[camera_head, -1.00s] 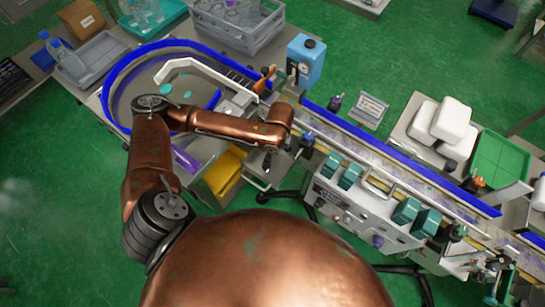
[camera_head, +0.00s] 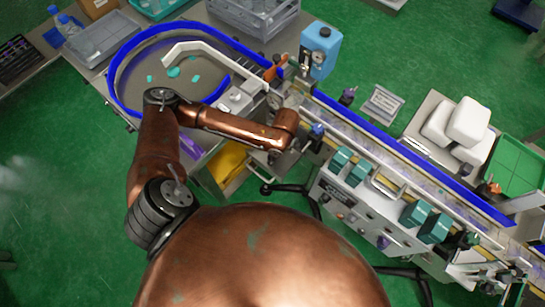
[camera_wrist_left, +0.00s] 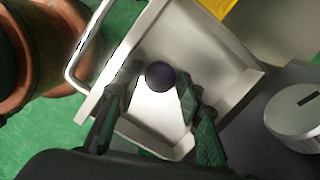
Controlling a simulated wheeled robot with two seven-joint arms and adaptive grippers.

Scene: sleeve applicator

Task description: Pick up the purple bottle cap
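The dark purple round bottle cap (camera_wrist_left: 160,76) lies in a shiny metal tray (camera_wrist_left: 222,50) in the left wrist view. My left gripper (camera_wrist_left: 161,90) is open. Its two dark green fingers reach over the tray, one on each side of the cap, with small gaps visible; I cannot tell the height between them and the cap. In the head view the cap is hidden by my left arm, and my left gripper is not clearly visible below the wrist. My right gripper is in neither view.
The metal tray has a bar handle (camera_wrist_left: 75,70) on its left. A round grey knob (camera_wrist_left: 294,112) stands at the right. A blue-rimmed round feeder (camera_head: 113,80) lies behind my arm.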

